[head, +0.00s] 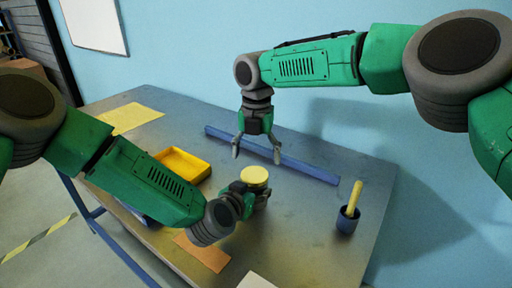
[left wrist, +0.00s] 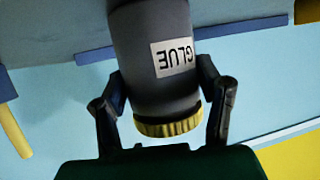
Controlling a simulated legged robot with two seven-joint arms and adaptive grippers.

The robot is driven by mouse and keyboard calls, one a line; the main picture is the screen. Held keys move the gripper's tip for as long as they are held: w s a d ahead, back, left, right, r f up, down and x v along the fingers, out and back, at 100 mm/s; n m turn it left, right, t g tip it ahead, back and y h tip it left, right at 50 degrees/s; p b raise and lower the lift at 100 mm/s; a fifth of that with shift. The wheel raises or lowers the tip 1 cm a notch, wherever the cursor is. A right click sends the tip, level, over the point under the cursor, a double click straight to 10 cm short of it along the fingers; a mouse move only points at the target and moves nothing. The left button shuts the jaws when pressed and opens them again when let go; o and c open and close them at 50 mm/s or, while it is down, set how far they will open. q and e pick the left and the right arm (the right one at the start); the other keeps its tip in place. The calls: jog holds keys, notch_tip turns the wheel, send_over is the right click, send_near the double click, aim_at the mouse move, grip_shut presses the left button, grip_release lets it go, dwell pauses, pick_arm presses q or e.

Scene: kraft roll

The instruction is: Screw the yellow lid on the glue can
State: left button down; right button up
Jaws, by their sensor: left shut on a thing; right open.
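The dark grey glue can (left wrist: 150,40) stands on the table in the head view, mostly hidden by my left gripper (head: 240,200). Its white label reads GLUE, upside down in the left wrist view. The ribbed yellow lid (head: 254,175) is on top of the can and also shows in the left wrist view (left wrist: 168,127). I cannot tell how tightly it sits. My left gripper is shut on the can's body, one finger on each side. My right gripper (head: 257,154) is open and empty, pointing down above and behind the lid.
A blue bar (head: 310,172) lies along the back of the table. A blue cup (head: 347,222) with a yellow stick (head: 355,197) stands at right. A yellow tray (head: 200,164) is at left. An orange sheet (head: 203,252) lies in front.

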aim_at(256, 174)
notch_tip(256, 174, down, 6)
jog(key=shift+r, duration=0.1)
dwell(0.4)
